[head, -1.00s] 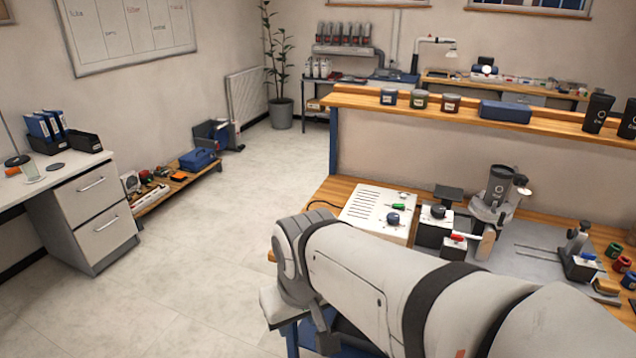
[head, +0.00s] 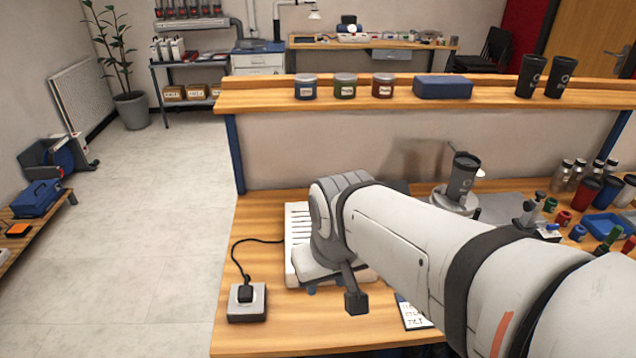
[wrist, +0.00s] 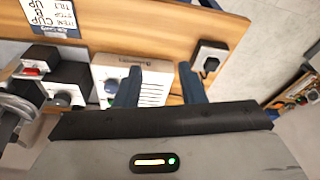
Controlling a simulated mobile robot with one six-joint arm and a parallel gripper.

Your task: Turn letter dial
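In the wrist view, a white control box (wrist: 152,92) lies beyond my gripper (wrist: 160,68), with a dark blue knob (wrist: 112,86) on its face just left of my left finger. A black-and-white block with a round dial (wrist: 62,99) stands farther left. I cannot read letters on either, so I cannot tell which is the letter dial. My gripper's two blue fingers are apart with nothing held between them. In the head view the white box (head: 297,240) is partly covered by my arm, and the dials are hidden.
A corded socket block (head: 247,302) sits on the bench's left front corner. A printed card (head: 412,313) lies near the front edge. A black cup (head: 462,178) stands on the machine behind my arm. A shelf (head: 400,100) runs along the back. A block with a red switch (wrist: 32,70) shows in the wrist view.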

